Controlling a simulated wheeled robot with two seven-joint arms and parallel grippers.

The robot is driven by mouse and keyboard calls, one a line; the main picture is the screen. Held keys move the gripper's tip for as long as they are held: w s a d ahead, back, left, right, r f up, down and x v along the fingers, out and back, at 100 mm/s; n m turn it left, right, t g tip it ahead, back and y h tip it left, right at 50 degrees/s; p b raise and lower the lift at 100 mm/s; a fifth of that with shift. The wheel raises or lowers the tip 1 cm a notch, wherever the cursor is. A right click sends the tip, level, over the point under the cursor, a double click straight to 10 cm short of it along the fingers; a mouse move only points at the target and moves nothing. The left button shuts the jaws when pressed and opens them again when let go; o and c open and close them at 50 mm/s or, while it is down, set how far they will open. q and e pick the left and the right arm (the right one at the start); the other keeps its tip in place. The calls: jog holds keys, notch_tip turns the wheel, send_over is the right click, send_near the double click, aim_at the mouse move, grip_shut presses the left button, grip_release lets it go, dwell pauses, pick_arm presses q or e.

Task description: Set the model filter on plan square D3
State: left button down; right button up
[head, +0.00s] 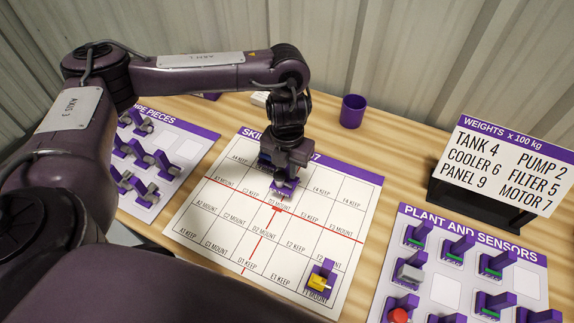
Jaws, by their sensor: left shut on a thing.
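My left gripper (284,168) reaches down over the upper middle of the white plan sheet (225,222), near the D3 and D4 squares. It is shut on a small piece with a purple base (284,187), apparently the model filter. The gripper hides most of this piece, and I cannot tell whether it touches the sheet. Plan square D3 (278,202) shows its label just below the held piece; its upper part is covered. My right gripper is not in view.
A model with a yellow part (319,283) stands at the sheet's lower right. The plant and sensors board (447,291) holds several models at right. The pipe pieces board (188,149) is at left. A purple cup (352,111) and a weights sign (510,165) stand behind.

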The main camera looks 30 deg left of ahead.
aim_at(287, 176)
pick_arm(q)
jog(key=shift+f, duration=0.15)
jog(key=shift+f+b, duration=1.1)
jog(key=shift+f, duration=0.55)
jog(key=shift+f+b, duration=0.55)
jog(key=shift+f, duration=0.15)
jog(key=c, duration=1.2)
grip_release()
jog(key=shift+r, duration=0.15)
jog(key=shift+r+p, duration=0.5)
jog(key=shift+p, duration=0.1)
